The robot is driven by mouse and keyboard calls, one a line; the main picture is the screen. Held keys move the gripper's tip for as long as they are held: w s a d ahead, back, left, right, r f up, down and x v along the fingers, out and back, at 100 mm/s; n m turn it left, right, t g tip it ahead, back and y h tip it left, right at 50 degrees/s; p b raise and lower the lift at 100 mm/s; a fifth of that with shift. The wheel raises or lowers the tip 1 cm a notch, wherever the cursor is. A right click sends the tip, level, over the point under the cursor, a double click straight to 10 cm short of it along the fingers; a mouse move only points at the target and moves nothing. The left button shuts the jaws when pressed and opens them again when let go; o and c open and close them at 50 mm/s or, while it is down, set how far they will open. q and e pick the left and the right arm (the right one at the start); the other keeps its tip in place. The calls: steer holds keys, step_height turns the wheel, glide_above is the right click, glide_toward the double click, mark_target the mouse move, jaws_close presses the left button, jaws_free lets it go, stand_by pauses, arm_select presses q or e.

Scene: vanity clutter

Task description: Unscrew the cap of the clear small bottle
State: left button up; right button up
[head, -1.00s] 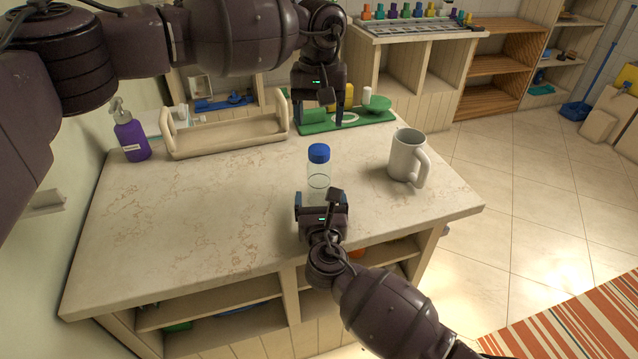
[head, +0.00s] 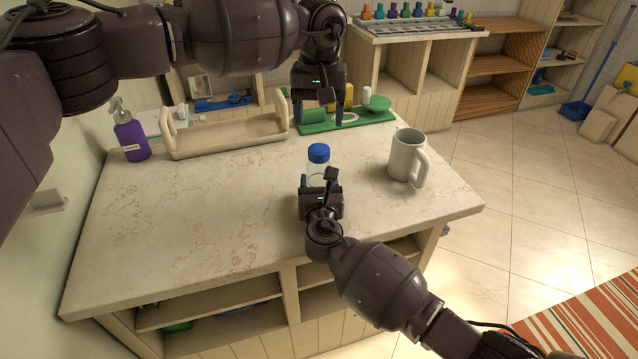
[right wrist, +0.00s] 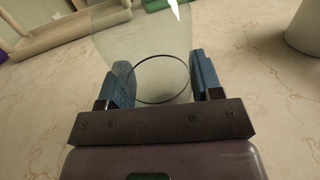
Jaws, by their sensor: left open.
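The clear small bottle (head: 316,173) stands upright on the counter with its blue cap (head: 319,153) on. My right gripper (head: 320,190) is low at the bottle's near side and hides its lower part. In the right wrist view, the clear bottle wall (right wrist: 160,50) lies between the two blue fingers (right wrist: 165,80), very close to both. I cannot tell whether they press on it. The cap is out of that view. My left gripper (head: 319,116) is open and empty, above and behind the bottle, pointing down.
A white mug (head: 405,158) stands right of the bottle. A beige tray (head: 228,139) and a purple pump bottle (head: 131,137) are at the back left. A green tray (head: 375,120) lies behind. The counter's front left (head: 190,225) is clear.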

mark_target(319, 149)
jaws_close()
arm_select(q)
steer(key=m, duration=0.4)
steer(key=shift+f, duration=4)
